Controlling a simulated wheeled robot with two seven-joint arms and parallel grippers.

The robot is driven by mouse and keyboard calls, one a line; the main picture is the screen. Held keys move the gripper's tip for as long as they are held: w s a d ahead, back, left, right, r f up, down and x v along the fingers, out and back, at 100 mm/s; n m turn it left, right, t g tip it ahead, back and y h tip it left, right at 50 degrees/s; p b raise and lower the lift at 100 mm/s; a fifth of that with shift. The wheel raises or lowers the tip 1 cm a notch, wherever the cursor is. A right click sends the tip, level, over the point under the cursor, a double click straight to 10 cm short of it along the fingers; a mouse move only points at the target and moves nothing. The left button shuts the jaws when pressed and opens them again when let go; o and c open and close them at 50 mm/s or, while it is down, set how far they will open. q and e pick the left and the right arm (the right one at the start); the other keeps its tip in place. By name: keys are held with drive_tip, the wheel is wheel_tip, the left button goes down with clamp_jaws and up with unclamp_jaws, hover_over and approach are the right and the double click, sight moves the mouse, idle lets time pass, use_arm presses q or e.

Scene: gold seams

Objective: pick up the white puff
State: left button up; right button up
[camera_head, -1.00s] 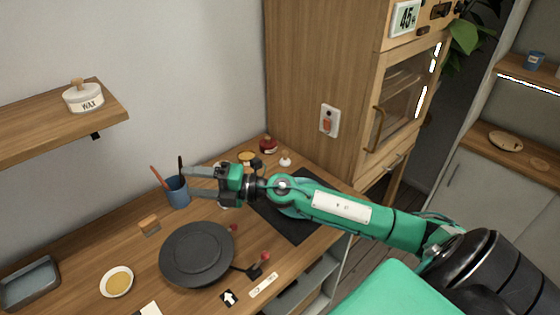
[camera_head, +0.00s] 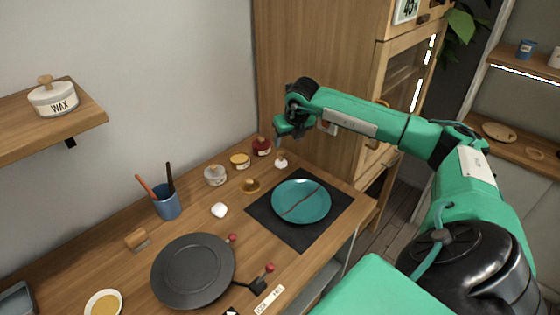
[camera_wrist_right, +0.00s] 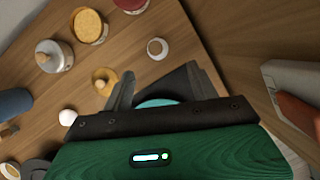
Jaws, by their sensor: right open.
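A small rounded white thing, which looks like the white puff (camera_head: 219,210), lies on the wooden counter between the dark round plate and the jars. It also shows in the right wrist view as a white ball (camera_wrist_right: 68,117), left of the fingers and apart from them. My right gripper (camera_head: 279,143) is raised over the far right of the counter, close to the wooden cabinet, fingers down. In the right wrist view the gripper (camera_wrist_right: 160,85) has its fingers apart with nothing held between them. My left gripper is out of view.
A teal plate (camera_head: 315,208) with a seam across it lies on a black mat (camera_head: 262,217). A gold-coloured piece (camera_head: 250,185), several lidded jars and a small white-bodied item (camera_head: 281,162) stand nearby. A blue cup (camera_head: 166,204) with sticks and a dark turntable (camera_head: 193,271) are left.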

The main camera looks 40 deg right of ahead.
sight(282, 154)
drive_tip(key=p+x, duration=0.1)
drive_tip(key=x, duration=0.5)
drive_tip(key=shift+w+f, duration=0.2)
drive_tip(key=shift+f, duration=0.25)
drive_tip(key=p+x, duration=0.2)
drive_tip(key=x, duration=0.1)
drive_tip(key=shift+w+a+f, duration=0.1)
drive_tip(key=shift+a+f, duration=0.15)
drive_tip(key=shift+f, duration=0.05)
drive_tip(key=shift+w+d+f, duration=0.1)
drive_tip(key=shift+w+f, duration=0.05)
drive_tip(key=shift+f, duration=0.4)
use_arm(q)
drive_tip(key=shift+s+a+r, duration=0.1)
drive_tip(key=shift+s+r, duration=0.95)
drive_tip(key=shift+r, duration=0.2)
use_arm(e)
drive_tip(key=c, duration=1.1)
